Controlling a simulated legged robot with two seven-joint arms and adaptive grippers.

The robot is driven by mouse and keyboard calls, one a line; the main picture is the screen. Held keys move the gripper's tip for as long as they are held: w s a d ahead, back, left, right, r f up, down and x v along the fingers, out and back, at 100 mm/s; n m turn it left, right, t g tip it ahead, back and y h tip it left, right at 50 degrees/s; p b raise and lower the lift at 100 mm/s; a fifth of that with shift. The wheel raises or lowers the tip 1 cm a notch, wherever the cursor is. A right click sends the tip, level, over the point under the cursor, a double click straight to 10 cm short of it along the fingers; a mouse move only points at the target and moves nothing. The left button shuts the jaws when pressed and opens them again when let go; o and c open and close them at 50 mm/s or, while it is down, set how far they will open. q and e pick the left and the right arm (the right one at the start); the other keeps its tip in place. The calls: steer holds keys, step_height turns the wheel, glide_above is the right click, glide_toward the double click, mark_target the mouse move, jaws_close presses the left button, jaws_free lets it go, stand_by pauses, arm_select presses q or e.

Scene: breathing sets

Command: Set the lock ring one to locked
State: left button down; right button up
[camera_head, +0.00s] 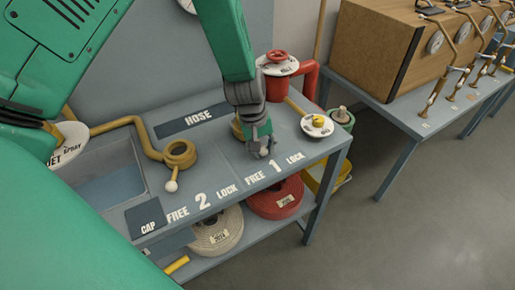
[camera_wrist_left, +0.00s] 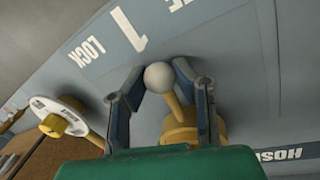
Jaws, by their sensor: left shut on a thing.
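Lock ring one is a brass ring (camera_wrist_left: 180,130) with a short lever ending in a white ball knob (camera_wrist_left: 158,77). In the wrist view the lever points roughly towards the printed 1 (camera_wrist_left: 127,28), between LOCK (camera_wrist_left: 84,53) and FREE. My left gripper (camera_wrist_left: 155,88) is shut on the lever, its fingers on either side of the ball knob. In the head view my left gripper (camera_head: 263,150) comes down over ring one and hides most of it. My right gripper is not in view.
Ring two (camera_head: 180,154), with its knob near FREE, stands to the left on the grey bench. A red hydrant-like fitting (camera_head: 278,68) stands behind my gripper, and a white disc with a yellow knob (camera_head: 317,124) to the right. Hose coils lie on the lower shelf.

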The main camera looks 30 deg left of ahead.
mark_target(279, 144)
arm_select(q)
steer(key=w+n+p, duration=0.2)
steer(key=w+n, duration=0.1)
steer(key=shift+d+r+n+t+p, duration=0.2)
steer(key=shift+r+n+t+p, duration=0.1)
steer(key=shift+p, duration=0.1)
steer(key=shift+w+n, duration=0.35)
steer(key=shift+n, duration=0.05)
steer(key=shift+w+d+n+p, duration=0.2)
steer(key=shift+w+n+p, duration=0.15)
steer(key=shift+p, duration=0.1)
steer(key=shift+w+d+n+y+p, duration=0.3)
steer(key=shift+w+d+n+y, duration=0.15)
steer(key=shift+w, duration=0.3)
steer(key=shift+w+a+n, duration=0.2)
steer(key=shift+a+n, duration=0.1)
steer(key=shift+n, duration=0.3)
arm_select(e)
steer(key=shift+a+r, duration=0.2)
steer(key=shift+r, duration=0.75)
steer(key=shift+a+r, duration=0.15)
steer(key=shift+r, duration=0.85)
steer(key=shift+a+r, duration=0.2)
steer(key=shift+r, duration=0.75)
arm_select(q)
steer(key=shift+d, duration=0.1)
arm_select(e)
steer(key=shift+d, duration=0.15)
